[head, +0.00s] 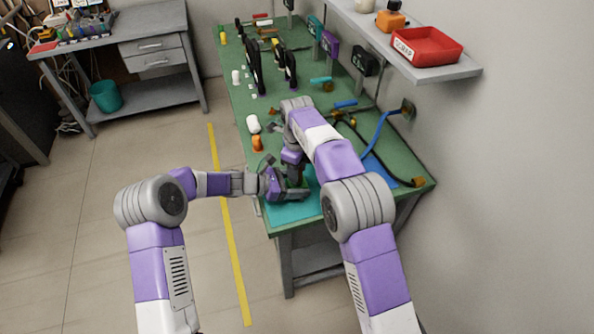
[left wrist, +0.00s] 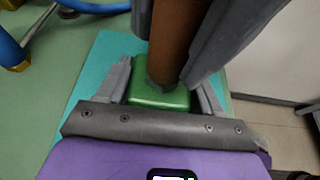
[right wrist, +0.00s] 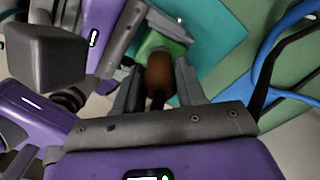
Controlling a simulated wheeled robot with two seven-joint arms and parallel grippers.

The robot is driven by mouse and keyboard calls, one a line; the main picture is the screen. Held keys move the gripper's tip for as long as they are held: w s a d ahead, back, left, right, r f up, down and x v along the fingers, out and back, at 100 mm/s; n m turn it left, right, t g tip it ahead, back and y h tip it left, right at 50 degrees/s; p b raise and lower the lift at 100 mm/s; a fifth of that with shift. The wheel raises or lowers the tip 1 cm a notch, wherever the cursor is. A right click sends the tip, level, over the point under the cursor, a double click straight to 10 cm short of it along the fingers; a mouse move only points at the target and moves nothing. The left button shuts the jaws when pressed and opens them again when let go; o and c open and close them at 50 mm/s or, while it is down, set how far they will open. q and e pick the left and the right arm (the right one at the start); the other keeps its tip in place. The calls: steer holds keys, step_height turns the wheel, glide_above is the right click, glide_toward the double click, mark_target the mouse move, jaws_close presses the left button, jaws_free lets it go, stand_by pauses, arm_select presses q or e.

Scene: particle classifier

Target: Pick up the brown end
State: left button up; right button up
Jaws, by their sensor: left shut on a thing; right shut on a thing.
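A part with a green block end (left wrist: 160,95) and a brown cylindrical end (left wrist: 178,40) is between my two grippers. My left gripper (head: 284,188) is shut on the green end, above the teal mat (head: 290,212). My right gripper (head: 294,172) comes down from above and is shut on the brown end. In the right wrist view the brown end (right wrist: 159,76) lies between the right fingers, with the green end (right wrist: 158,44) just beyond. The ends look touching or joined; I cannot tell which. In the head view my grippers hide most of the part.
A white bottle-like object (head: 253,123) and an orange object (head: 257,143) stand near the left bench edge. Blue tubing (head: 378,135) lies at the right, by the wall. A shelf (head: 440,72) with a red bin (head: 427,46) overhangs the back right. The floor left of the bench is clear.

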step_height(320, 180, up, 10)
steer(key=shift+f, duration=0.15)
stand_by(0.3)
arm_select(q)
steer(key=o, duration=1.7)
steer(key=shift+a, duration=0.1)
steer(key=v, duration=1.2)
steer(key=shift+s, duration=0.1)
arm_select(e)
steer(key=shift+s+f, duration=0.1)
